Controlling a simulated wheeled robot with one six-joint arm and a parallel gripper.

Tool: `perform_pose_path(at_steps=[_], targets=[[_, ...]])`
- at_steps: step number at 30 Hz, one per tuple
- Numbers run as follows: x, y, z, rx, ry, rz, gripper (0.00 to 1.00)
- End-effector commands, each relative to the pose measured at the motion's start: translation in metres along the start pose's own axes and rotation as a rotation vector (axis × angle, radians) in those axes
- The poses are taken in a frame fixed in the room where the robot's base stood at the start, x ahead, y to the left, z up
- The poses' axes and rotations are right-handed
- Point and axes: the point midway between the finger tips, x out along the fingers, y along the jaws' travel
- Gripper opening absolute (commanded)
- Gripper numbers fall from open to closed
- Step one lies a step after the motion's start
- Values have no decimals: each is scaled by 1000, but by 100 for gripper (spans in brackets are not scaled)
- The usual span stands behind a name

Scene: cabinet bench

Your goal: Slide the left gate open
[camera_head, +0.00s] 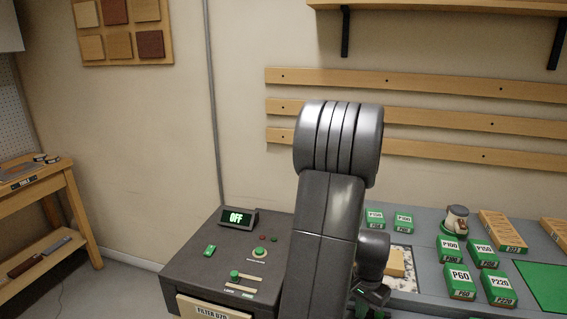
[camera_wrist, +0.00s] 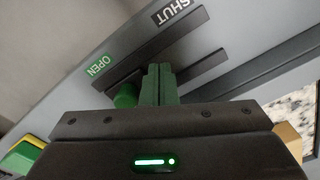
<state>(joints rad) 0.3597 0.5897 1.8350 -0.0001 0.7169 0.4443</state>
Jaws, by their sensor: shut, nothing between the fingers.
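In the wrist view my gripper's dark green fingers (camera_wrist: 160,84) are together with nothing between them. A round green knob (camera_wrist: 125,96) is just left of the fingers, close to them; I cannot tell if they touch. The knob is near the "OPEN" label (camera_wrist: 100,65), at that end of two dark parallel rails (camera_wrist: 165,40) on a grey surface. The "SHUT" label (camera_wrist: 176,14) is at the rails' upper end. In the head view my gripper (camera_head: 368,302) is low, right of my arm, partly cut off and hidden; the labelled gate does not show clearly there.
A dark control box (camera_head: 195,262) with an "OFF" display (camera_head: 237,217) and green knobs stands left of my arm. The grey bench (camera_head: 430,222) at right holds several green sanding-grit boxes (camera_head: 460,282), a small sander (camera_head: 456,222) and a speckled plate (camera_head: 403,283). Wooden wall rails run behind.

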Motion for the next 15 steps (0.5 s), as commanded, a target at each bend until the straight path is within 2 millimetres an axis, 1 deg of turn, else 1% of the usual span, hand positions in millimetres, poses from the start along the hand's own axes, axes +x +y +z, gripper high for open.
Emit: perform_pose_path(at_steps=[6, 10, 15], targets=[[0, -8, 5, -2, 0, 0, 0], [-1, -10, 6, -1, 0, 0, 0], [-14, -9, 5, 0, 1, 0, 0]])
